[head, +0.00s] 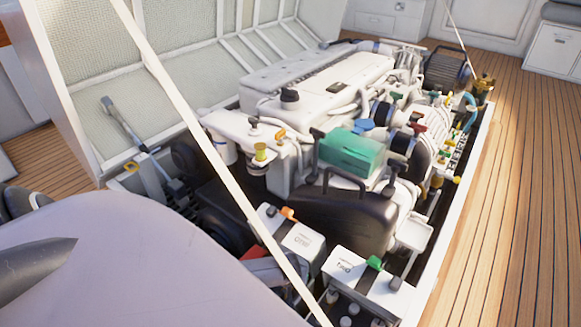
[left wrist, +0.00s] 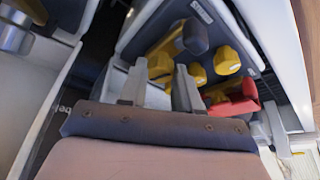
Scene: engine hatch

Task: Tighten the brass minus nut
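I cannot make out the brass minus nut for certain in either view. Two white-topped batteries stand at the front of the engine bay in the head view: the left battery (head: 300,238) has an orange piece (head: 287,212) on top, and the right battery (head: 352,272) has a green piece (head: 375,263). In the left wrist view my left gripper (left wrist: 158,88) has its two grey fingers apart with a gap between them. Beyond the tips are a yellow part (left wrist: 160,66), more yellow caps and a red piece (left wrist: 235,100). My right gripper is not in view.
The white engine (head: 320,75) fills the bay, with a green box (head: 350,150) on it. A thin white bar (head: 185,110) crosses diagonally in front. A slatted panel (head: 150,75) stands open at left. The wooden floor (head: 525,170) at right is clear.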

